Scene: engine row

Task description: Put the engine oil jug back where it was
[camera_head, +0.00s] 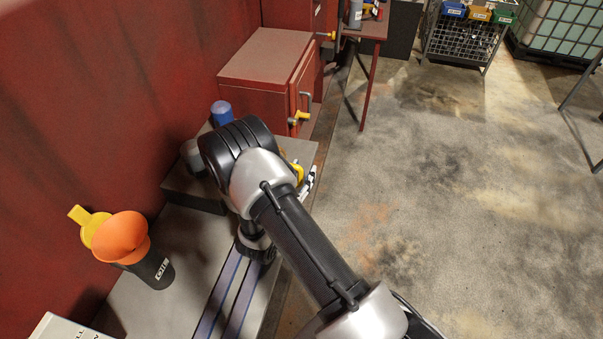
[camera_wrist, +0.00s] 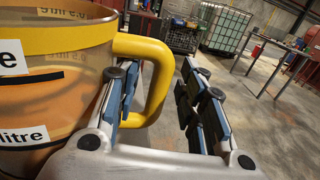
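The jug (camera_wrist: 60,95) is a brownish see-through vessel with a yellow rim, a yellow handle and "litre" labels. It fills the left of the wrist view. My gripper (camera_wrist: 162,100) is open at its handle (camera_wrist: 158,75). The left finger shows within the handle loop and the right finger stands apart to the right, so the handle's outer bar lies between them. I cannot tell whether the left finger touches it. In the head view my arm hides most of the jug; only a bit of yellow (camera_head: 298,172) shows beside my wrist.
A dark container with an orange funnel (camera_head: 122,237) stands on the grey bench (camera_head: 185,245). A blue-capped item (camera_head: 221,112) stands behind my arm, near a red cabinet (camera_head: 262,62). The red wall bounds the left. The concrete floor (camera_head: 450,180) at right is open.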

